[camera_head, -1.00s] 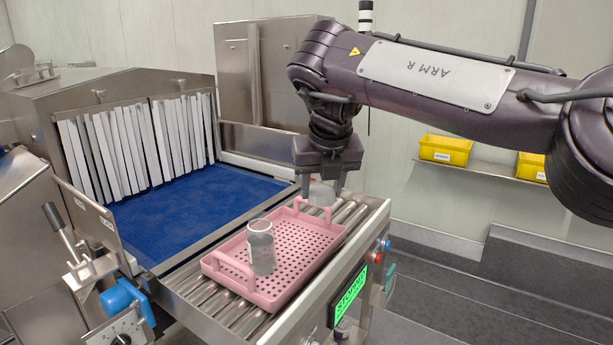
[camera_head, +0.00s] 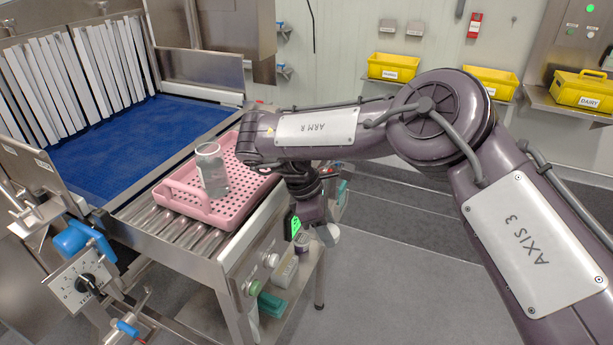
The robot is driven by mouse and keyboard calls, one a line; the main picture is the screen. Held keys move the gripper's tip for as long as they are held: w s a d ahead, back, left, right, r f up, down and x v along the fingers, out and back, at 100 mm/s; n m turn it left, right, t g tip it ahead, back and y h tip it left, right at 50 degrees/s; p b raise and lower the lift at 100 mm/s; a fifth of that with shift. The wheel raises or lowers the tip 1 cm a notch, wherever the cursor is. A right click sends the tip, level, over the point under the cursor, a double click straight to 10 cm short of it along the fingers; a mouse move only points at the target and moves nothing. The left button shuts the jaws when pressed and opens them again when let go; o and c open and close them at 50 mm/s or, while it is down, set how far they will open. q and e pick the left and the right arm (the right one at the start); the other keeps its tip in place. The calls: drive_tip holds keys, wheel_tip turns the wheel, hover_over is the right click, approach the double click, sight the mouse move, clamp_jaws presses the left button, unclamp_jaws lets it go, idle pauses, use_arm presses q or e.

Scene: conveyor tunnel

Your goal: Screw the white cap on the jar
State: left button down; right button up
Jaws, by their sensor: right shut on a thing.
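The glass jar (camera_head: 213,176) stands in the pink perforated tray (camera_head: 236,222), near its left end, with no cap on its top. My right gripper (camera_head: 323,228) is to the right of the tray, beyond the conveyor's side edge, pointing down. It is shut on a pale round thing, the white cap (camera_head: 331,236), which shows only in part below the fingers. My right arm hides the tray's far right end. My left gripper is out of view.
The tray rests on the roller conveyor (camera_head: 160,224) before a blue belt (camera_head: 120,160) and white strip curtains (camera_head: 75,80). A lower shelf holds small items and a green box (camera_head: 271,304). Yellow bins (camera_head: 394,67) sit on wall shelves. Floor at right is clear.

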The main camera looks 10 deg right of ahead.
drive_tip(key=s+d+f+m+g+y, duration=0.3)
drive_tip(key=s+f+m+y, duration=0.1)
drive_tip(key=s+f+m, duration=0.8)
drive_tip(key=m, duration=0.2)
drive_tip(key=shift+s+d+f+m, duration=0.35)
drive_tip(key=shift+s+m, duration=0.05)
